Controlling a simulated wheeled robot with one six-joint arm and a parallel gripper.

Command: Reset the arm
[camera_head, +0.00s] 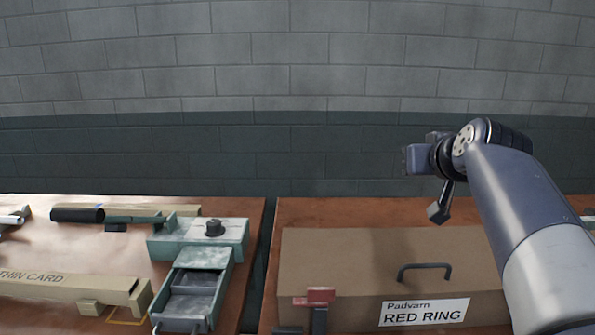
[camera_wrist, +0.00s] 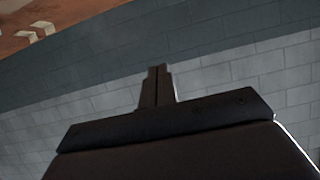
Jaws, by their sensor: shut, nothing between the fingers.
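My arm (camera_head: 505,195) comes in from the right in the head view and is bent at the top, above the right-hand table. My gripper shows in the wrist view (camera_wrist: 157,86) with its two fingers together and nothing between them. Behind the fingers is only the block wall. In the head view the wrist end of the arm stands well above the brown box and touches nothing. The fingertips are hard to make out in that view.
A brown box (camera_head: 340,262) labelled RED RING, with a dark handle (camera_head: 425,267), lies below the arm. A red-topped post (camera_head: 319,300) stands before it. On the left table, a green device (camera_head: 200,240) has an open drawer (camera_head: 190,290). A THIN CARD box (camera_head: 70,290) lies left. A gap separates the tables.

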